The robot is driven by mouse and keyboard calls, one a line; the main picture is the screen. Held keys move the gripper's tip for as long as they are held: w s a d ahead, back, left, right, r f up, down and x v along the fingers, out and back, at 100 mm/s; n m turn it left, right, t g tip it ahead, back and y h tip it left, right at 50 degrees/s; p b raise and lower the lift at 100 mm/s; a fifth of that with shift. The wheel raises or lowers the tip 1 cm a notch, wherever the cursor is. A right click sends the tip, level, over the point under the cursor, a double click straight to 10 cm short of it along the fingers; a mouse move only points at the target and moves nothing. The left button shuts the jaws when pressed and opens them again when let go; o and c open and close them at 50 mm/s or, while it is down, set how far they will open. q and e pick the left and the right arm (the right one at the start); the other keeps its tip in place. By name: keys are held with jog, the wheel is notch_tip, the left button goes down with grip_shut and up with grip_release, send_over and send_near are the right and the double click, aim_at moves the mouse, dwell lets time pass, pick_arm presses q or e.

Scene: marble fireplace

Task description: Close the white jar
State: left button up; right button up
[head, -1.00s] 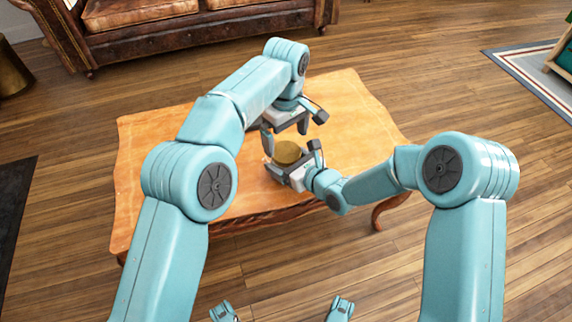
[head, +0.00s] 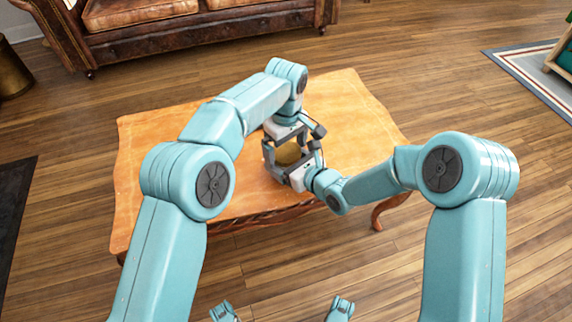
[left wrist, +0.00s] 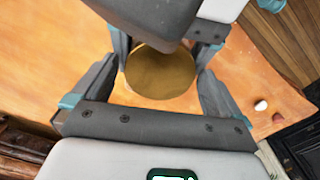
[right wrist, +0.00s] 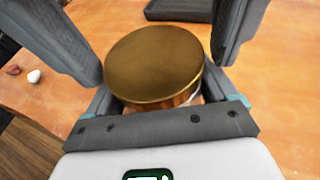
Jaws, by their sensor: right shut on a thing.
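The white jar shows only as a pale sliver (right wrist: 196,98) in the right wrist view. Most of it is hidden under a round brass-coloured lid (right wrist: 155,62) and behind my right gripper. I cannot tell whether the lid is fully seated. The lid also shows in the head view (head: 288,154) and the left wrist view (left wrist: 160,76). My right gripper (head: 298,166) is shut on the jar from the near side, low down. My left gripper (head: 292,145) is above, pointing down, open, with its fingers on either side of the lid.
All this is over the orange wooden table (head: 350,105), whose right side is clear. A small white object (right wrist: 34,76) and a brown one (right wrist: 13,70) lie on the table, apart from the jar. A leather sofa (head: 190,25) stands behind.

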pick_arm(q)
jog(key=shift+r, duration=2.3)
jog(key=shift+r, duration=1.75)
jog(key=shift+f, duration=0.1)
jog(key=shift+f, duration=3.95)
